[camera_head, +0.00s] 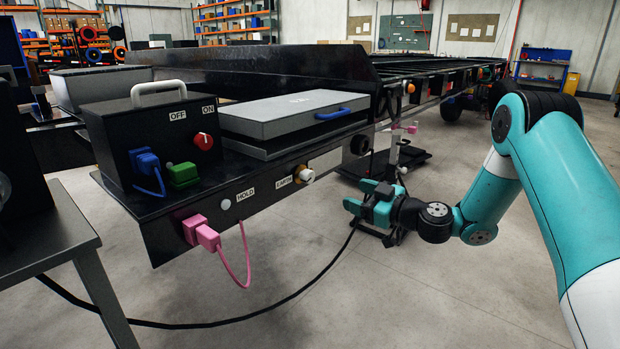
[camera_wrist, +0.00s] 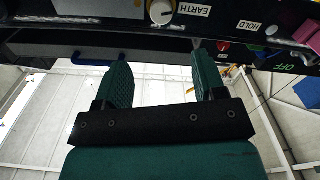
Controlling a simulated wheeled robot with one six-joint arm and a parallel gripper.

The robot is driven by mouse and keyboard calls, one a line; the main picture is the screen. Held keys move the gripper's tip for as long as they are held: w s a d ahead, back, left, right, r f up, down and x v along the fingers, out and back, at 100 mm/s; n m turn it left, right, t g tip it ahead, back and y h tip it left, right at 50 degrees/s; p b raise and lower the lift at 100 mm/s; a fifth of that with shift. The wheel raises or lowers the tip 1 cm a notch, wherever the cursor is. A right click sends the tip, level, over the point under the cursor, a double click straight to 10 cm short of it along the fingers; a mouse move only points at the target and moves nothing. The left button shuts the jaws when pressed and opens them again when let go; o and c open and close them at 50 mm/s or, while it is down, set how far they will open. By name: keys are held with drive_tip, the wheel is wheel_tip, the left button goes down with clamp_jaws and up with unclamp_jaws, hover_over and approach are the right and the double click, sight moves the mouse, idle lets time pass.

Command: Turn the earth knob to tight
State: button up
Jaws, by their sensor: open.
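The earth knob (camera_head: 307,175) is a small white knob with a yellow-orange part, on the front face of the black trailer frame. The wrist view shows it at the top edge (camera_wrist: 161,12), partly cut off, next to the EARTH label (camera_wrist: 194,10). Its exact pointer direction is too small to tell. My gripper (camera_head: 356,197) is open and empty, to the right of the knob and slightly lower in the head view. Its two green fingers (camera_wrist: 160,72) are apart from each other and from the knob in the wrist view.
A pink plug (camera_head: 206,234) with a cable sits left of the HOLD label (camera_head: 245,195). A black box with a red switch (camera_head: 203,141) and a grey case with a blue handle (camera_head: 333,114) stand above. A dark round fitting (camera_head: 360,145) is right of the knob. Open floor lies below.

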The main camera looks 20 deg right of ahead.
sight(311, 179)
drive_tip(key=b+x, duration=0.1)
drive_tip(key=x, duration=1.3)
drive_tip(key=shift+w+a, duration=0.3)
drive_tip(key=c, duration=0.9)
